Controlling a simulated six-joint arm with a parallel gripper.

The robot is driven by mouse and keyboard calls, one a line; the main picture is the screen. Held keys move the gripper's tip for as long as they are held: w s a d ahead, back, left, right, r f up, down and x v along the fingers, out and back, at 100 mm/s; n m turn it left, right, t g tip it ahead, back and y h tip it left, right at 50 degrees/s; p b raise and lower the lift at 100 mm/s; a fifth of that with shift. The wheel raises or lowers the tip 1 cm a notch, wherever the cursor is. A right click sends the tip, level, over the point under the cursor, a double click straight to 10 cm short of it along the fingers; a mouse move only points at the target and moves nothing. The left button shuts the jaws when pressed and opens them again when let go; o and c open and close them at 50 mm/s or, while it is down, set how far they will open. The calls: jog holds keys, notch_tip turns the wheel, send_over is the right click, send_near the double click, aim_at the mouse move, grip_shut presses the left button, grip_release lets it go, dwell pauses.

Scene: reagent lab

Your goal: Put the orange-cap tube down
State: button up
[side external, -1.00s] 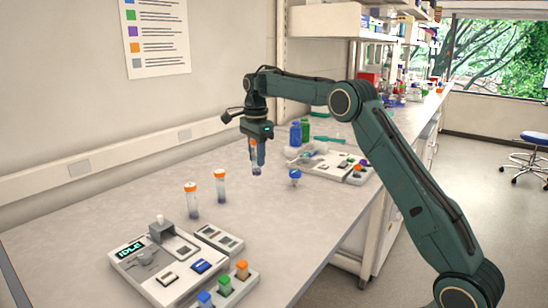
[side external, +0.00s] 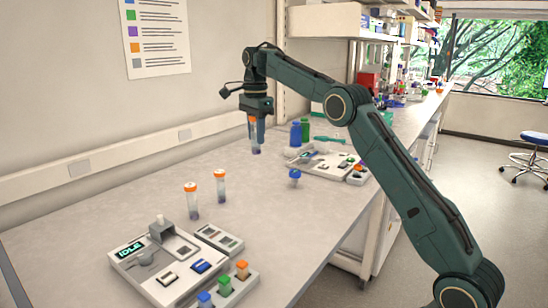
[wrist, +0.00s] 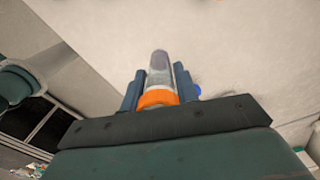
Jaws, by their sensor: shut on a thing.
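My gripper (side external: 257,122) is shut on an orange-cap tube (side external: 256,148), which hangs upright with its cap between the fingers. The tube's lower part shows dark contents. In the wrist view the held tube (wrist: 161,70) points away from the camera, its orange cap nearest, between the two fingers (wrist: 158,88). Whether the tube's bottom touches the bench or is just above it, I cannot tell. Two more orange-cap tubes stand upright on the bench nearer the camera, one at the left (side external: 192,203) and one at the right (side external: 220,187).
A device with an IDLE display (side external: 165,262) and a block of coloured caps (side external: 225,285) are at the front. The bench (side external: 130,195) is clear to the left.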

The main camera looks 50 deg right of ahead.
jog(key=shift+a+f, duration=0.1)
dwell(0.4)
jog(key=shift+a+f+n, duration=0.3)
jog(key=shift+a+n, duration=0.05)
jog(key=shift+n, duration=0.25)
jog(key=s+a+f+n, duration=0.4)
jog(key=a+f+n, duration=0.1)
jog(key=n, duration=0.1)
jog(key=s+a+f+n, duration=0.4)
jog(key=a+f+n, duration=0.1)
jog(key=f+n, duration=0.1)
jog(key=s+a+f+n, duration=0.4)
jog(key=f+n, duration=0.1)
jog(key=n, duration=0.3)
jog(key=shift+s+a+f, duration=0.25)
jog(key=shift+a+f, duration=0.15)
jog(key=shift+s+a+f+n, duration=0.2)
jog(key=shift+s+f+n, duration=0.1)
jog(key=shift+s+n, duration=0.15)
jog(key=shift+w+r, duration=0.1)
jog(key=shift+w, duration=0.05)
